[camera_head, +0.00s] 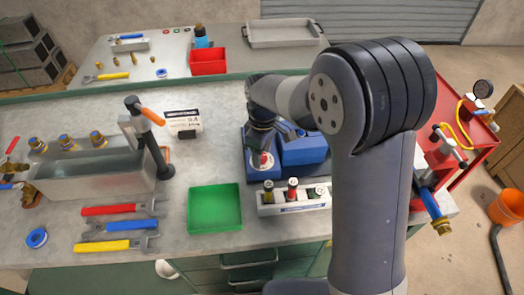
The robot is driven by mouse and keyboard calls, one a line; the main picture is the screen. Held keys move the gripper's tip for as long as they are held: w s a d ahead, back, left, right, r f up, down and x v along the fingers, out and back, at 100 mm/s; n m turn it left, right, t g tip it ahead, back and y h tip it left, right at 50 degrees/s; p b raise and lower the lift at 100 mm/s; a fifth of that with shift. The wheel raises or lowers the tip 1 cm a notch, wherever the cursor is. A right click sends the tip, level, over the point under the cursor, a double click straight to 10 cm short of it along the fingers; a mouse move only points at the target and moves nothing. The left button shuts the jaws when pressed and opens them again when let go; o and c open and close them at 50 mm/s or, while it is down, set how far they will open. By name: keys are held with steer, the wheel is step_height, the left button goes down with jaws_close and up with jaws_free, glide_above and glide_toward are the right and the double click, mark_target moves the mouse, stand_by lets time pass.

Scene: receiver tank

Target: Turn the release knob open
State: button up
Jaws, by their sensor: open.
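The blue tank unit (303,150) stands on the bench, partly hidden behind my arm. A small knob with red and pale parts (262,161) shows at its left end; I take it as the release knob, but cannot be sure. My gripper (262,148) points down right over this knob. Its jaws are open. The fingers are dark and small here, so I cannot tell whether they touch the knob or stand around it. The knob's turned position is not clear.
A pale block with several coloured fittings (292,208) stands just in front of the blue unit. A green tray (214,226) lies to its left, with wrenches (118,228) farther left. A red tray (208,67) is behind. A dark post with an orange handle (160,165) stands left.

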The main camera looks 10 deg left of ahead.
step_height(320, 180, up, 11)
steer(key=shift+w, duration=0.15)
stand_by(0.4)
steer(key=shift+f, duration=0.15)
step_height(320, 180, down, 11)
steer(key=shift+r, duration=0.1)
stand_by(0.5)
